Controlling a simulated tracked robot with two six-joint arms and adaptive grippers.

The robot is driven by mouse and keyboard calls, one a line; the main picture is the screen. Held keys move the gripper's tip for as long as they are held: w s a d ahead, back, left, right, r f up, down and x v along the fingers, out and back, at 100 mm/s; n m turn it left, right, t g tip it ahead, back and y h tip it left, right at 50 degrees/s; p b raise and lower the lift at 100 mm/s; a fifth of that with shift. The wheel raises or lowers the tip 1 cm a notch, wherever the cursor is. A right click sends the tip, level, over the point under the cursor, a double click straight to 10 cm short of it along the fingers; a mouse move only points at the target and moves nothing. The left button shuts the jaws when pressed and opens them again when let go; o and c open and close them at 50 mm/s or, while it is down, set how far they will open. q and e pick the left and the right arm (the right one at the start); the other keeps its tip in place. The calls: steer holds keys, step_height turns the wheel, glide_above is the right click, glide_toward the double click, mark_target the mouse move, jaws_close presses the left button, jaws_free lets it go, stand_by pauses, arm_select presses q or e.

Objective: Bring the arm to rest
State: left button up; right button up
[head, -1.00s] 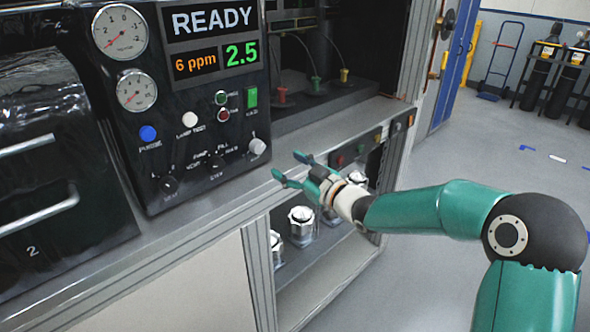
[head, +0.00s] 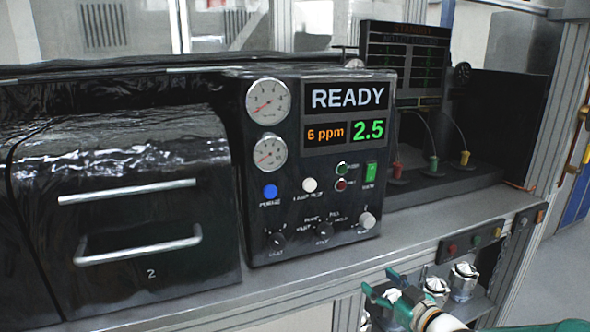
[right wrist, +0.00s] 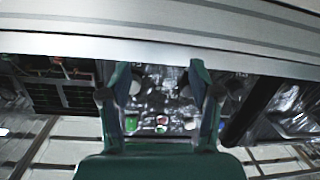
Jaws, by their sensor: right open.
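My right gripper (head: 380,287) is at the lower right of the head view, in front of the bench's front edge. Its green fingers are spread, with nothing between them. In the right wrist view the two fingers (right wrist: 160,85) stand apart, with a pale bench edge (right wrist: 150,52) across the picture beyond them. Most of my right arm is cut off by the lower edge of the head view. My left gripper does not show.
A black control panel (head: 320,215) reading READY, 6 ppm and 2.5 stands on the bench. A black drawer unit (head: 130,270) marked 2 is to its left. Metal canisters (head: 463,280) stand on a shelf below, near my right gripper. A dark monitor (head: 405,60) stands behind.

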steer(key=s+a+f+m+g, duration=0.15)
steer(key=s+f, duration=0.25)
steer(key=f, duration=0.4)
steer(key=s+a+f+m+g+h, duration=0.1)
steer(key=s+a+f+g, duration=0.2)
steer(key=f, duration=0.4)
steer(key=s+a+f+m+g, duration=0.2)
steer(key=s+a+f, duration=0.15)
steer(key=f, duration=0.45)
steer(key=s+f+m+g, duration=0.1)
steer(key=s+f+g, duration=0.1)
steer(key=s+f, duration=0.2)
steer(key=s+a+f+m+g+h, duration=0.1)
steer(key=s+f+m+g, duration=0.1)
steer(key=s, duration=0.9)
steer(key=s+f+m+g, duration=0.1)
steer(key=s+f+g, duration=0.3)
steer(key=s, duration=0.4)
steer(key=shift+s+a+f+h, duration=0.15)
steer(key=shift+s+f+h, duration=0.15)
steer(key=shift+f, duration=0.6)
steer(key=shift+w, duration=0.1)
